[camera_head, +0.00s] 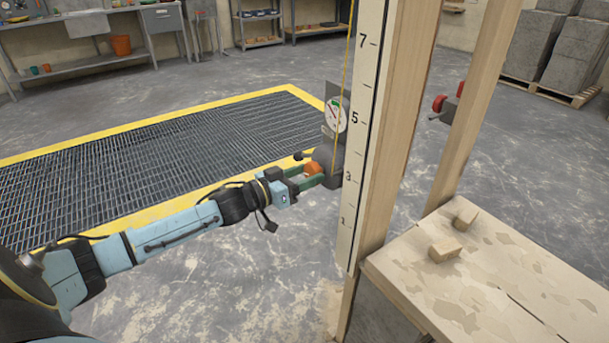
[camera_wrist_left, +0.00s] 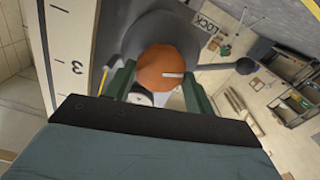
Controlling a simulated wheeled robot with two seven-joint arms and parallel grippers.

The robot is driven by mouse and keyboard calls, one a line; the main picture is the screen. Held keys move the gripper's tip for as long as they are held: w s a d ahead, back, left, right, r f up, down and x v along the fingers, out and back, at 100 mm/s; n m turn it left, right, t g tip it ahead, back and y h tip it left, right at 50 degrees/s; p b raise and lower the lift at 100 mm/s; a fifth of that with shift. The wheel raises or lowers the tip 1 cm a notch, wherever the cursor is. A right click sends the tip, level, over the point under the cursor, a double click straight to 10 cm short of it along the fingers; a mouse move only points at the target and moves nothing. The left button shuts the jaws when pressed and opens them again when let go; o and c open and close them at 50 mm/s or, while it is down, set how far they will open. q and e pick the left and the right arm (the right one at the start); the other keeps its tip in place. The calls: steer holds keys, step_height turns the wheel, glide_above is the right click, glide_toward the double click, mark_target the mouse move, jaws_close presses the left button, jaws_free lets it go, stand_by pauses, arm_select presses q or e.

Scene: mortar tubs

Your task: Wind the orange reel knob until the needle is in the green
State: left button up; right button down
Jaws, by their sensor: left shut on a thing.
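The orange reel knob (camera_head: 312,168) sits on the dark reel (camera_head: 328,158) beside the numbered white board. My left gripper (camera_head: 308,176) is shut on the knob, one green finger on each side. In the left wrist view the round knob (camera_wrist_left: 168,68) with a white mark shows between the fingers (camera_wrist_left: 160,88). The round white gauge (camera_head: 336,115) is above the reel. Its needle is too small to read against any green zone. My right gripper is in neither view.
The white board (camera_head: 362,120) with numbers is fixed to a wooden post (camera_head: 402,110). A yellow line runs down along the board. A wooden bench (camera_head: 480,270) with small blocks stands at the right. A yellow-edged floor grate (camera_head: 150,155) lies behind my left arm.

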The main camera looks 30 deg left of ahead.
arm_select(q)
steer(key=m+p, duration=0.4)
steer(key=m, duration=0.2)
steer(key=shift+d+r+m, duration=0.1)
steer(key=shift+m, duration=0.3)
steer(key=shift+m+p, duration=0.4)
steer(key=shift+m, duration=0.8)
steer(key=shift+d+m, duration=0.1)
steer(key=shift+m, duration=1.1)
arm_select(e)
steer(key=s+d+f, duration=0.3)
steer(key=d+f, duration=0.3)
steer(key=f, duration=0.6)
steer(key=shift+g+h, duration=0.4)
arm_select(q)
steer(key=shift+s, duration=0.1)
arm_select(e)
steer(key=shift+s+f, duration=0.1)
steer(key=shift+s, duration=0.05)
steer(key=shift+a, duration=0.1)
arm_select(q)
steer(key=o, duration=1)
